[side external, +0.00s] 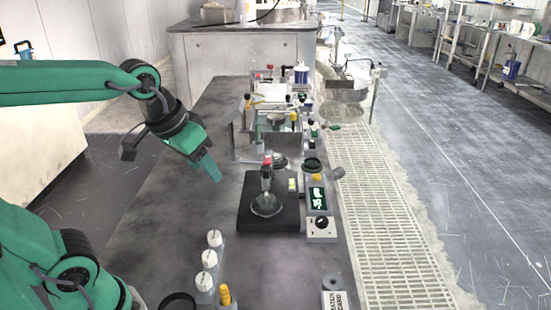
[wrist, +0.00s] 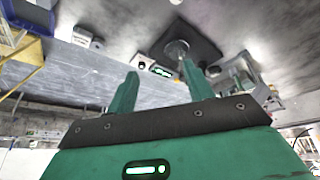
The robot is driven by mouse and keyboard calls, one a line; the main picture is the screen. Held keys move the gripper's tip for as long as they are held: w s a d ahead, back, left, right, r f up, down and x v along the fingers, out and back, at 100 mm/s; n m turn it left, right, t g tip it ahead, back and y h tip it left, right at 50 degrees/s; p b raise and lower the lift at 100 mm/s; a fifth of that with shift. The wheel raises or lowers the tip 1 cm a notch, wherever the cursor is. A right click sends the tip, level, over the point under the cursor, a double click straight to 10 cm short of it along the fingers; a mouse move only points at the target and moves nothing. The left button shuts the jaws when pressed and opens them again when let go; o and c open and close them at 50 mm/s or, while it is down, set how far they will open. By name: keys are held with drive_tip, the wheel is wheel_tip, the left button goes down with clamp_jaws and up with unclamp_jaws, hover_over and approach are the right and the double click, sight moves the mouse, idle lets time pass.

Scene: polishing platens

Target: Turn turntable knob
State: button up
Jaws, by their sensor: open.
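The turntable (side external: 246,217) is a black square base with a round metal platen in the middle of the bench. Beside it on the right stands a grey control box (side external: 307,185) with a lit green display. A dark round knob (side external: 321,222) sits on a white plate at the near end of the box. My gripper (side external: 213,172) is open and empty, above the bench to the left of the turntable, apart from the knob. In the wrist view, my two fingers (wrist: 160,69) are spread, with the turntable (wrist: 203,47) and lit control box (wrist: 158,70) beyond them.
White-capped bottles (side external: 207,258) and a yellow-topped one (side external: 225,294) stand at the near bench edge. More polishing equipment (side external: 272,120) stands behind the turntable. The dark bench top (side external: 190,215) left of the turntable is clear. A floor grating (side external: 375,220) runs along the right.

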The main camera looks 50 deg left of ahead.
drive_tip(key=w+d+n+g, duration=0.1)
drive_tip(key=w+d, duration=0.1)
drive_tip(key=w, duration=0.6)
drive_tip(key=n+g, duration=0.4)
approach(322, 219)
drive_tip(key=shift+s+f, duration=0.15)
drive_tip(key=shift+s, duration=0.2)
drive_tip(key=shift+w+d+f, duration=0.15)
drive_tip(key=shift+w+f, duration=0.05)
drive_tip(key=shift+f, duration=0.2)
drive_tip(key=shift+f, duration=0.1)
drive_tip(key=shift+f, duration=3.8)
drive_tip(key=c, duration=1)
